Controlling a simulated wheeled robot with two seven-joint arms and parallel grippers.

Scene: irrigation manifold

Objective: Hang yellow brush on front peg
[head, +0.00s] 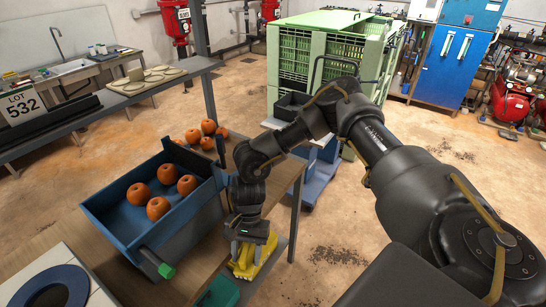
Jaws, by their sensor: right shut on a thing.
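My right gripper (246,243) points down over the near right part of the wooden table. It is shut on the yellow brush (243,270), which sits directly below it near the table's right edge. The gripper hides the upper part of the brush. I cannot tell whether the brush touches the table. I cannot make out the front peg for certain. My left gripper is not in view.
A blue bin (112,224) with several orange fruits stands left of the gripper. More orange fruits (207,143) lie behind it. A green object (218,292) lies at the near edge. A green slatted crate (305,75) stands behind; open floor lies right.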

